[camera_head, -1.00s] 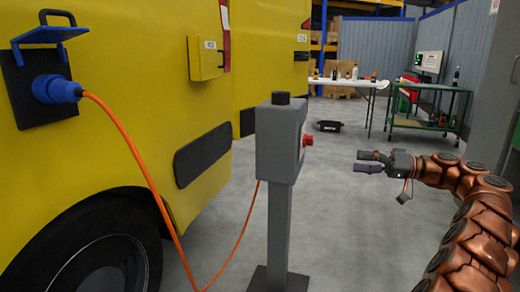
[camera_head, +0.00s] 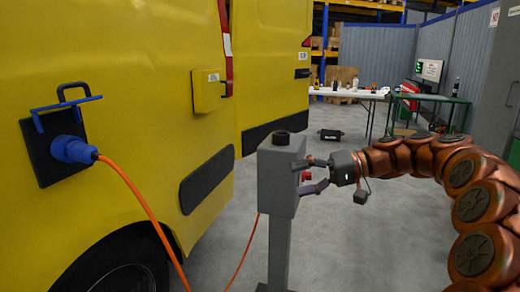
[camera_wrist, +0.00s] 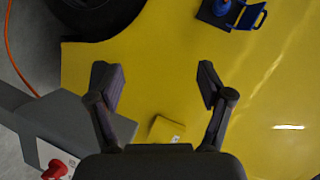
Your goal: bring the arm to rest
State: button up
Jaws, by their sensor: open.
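My gripper (camera_head: 318,176) is open with nothing between its fingers. In the head view it is beside the right face of the grey post box (camera_head: 277,172), its fingertips close to that face; I cannot tell whether they touch. My copper-coloured arm curves out to the right of it. In the wrist view the open fingers (camera_wrist: 162,88) point toward the yellow van (camera_wrist: 170,65).
A blue plug (camera_head: 75,149) sits in the van's side socket, with an orange cable (camera_head: 145,205) hanging down to the floor. A white table (camera_head: 345,92) and a green-framed bench (camera_head: 430,97) stand at the back. A black case (camera_head: 331,134) lies on the floor.

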jog(key=s+a+r+g+h+p, duration=0.1)
jog(key=s+a+r+h+p, duration=0.1)
jog(key=s+p, duration=0.35)
jog(key=s+a+r+m+g+h+p, duration=0.1)
jog(key=s+a+h+p, duration=0.15)
jog(key=s, duration=0.55)
jog(key=s+a+r+h+p, duration=0.1)
jog(key=s+r+h+p, duration=0.1)
jog(key=s+p, duration=0.35)
jog(key=s+d+m+h+p, duration=0.1)
jog(key=s+d+h+p, duration=0.3)
jog(key=s, duration=0.6)
jog(key=s+d+r+m+h+p, duration=0.1)
jog(key=s+d+h+p, duration=0.3)
jog(key=s+d+p, duration=0.5)
jog(key=shift+s+d, duration=0.15)
jog(key=shift+s, duration=0.2)
jog(key=shift+s+d, duration=0.25)
jog(key=shift+d, duration=0.05)
jog(key=shift+c, duration=0.3)
